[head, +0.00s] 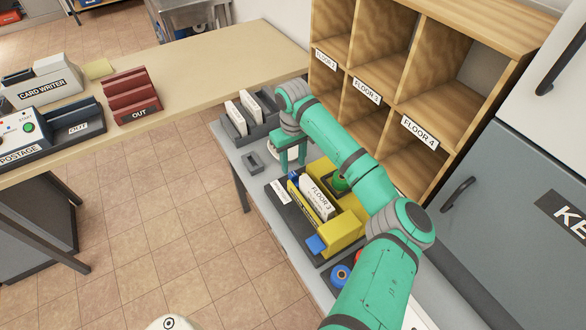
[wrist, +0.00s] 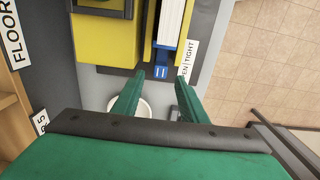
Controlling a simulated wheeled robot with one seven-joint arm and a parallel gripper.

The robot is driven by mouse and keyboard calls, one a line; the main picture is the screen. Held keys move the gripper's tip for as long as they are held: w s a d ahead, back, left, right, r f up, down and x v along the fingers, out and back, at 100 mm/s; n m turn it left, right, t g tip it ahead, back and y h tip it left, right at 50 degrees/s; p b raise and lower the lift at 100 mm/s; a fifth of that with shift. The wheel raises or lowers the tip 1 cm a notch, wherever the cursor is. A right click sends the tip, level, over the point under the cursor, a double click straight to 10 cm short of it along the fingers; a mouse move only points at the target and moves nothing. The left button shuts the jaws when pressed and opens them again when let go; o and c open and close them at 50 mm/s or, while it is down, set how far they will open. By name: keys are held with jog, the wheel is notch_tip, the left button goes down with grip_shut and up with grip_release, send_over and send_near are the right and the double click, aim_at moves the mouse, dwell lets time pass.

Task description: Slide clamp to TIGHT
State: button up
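A yellow fixture (head: 347,222) on a dark base holds a white block labelled FLOOR 3 (head: 318,197); its yellow walls also show in the wrist view (wrist: 105,38). A small blue clamp tab (wrist: 161,71) sits at the fixture's near end in the wrist view, beside a white label reading "...EN | TIGHT" (wrist: 188,60). The tab also shows in the head view (head: 293,180). My gripper (wrist: 160,78) is open, its green fingertips either side of the tab with gaps visible. Contact cannot be told. In the head view my gripper (head: 290,163) is at the fixture's far end.
Wooden pigeonholes (head: 400,75) stand close on the right. A grey tray with white envelopes (head: 250,115) and a small grey holder (head: 252,161) lie beyond the fixture. Another blue part (head: 316,243) is at its near end. The tiled floor (head: 150,220) is clear.

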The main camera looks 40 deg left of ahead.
aim_at(293, 173)
notch_tip(293, 173, up, 6)
dwell(0.4)
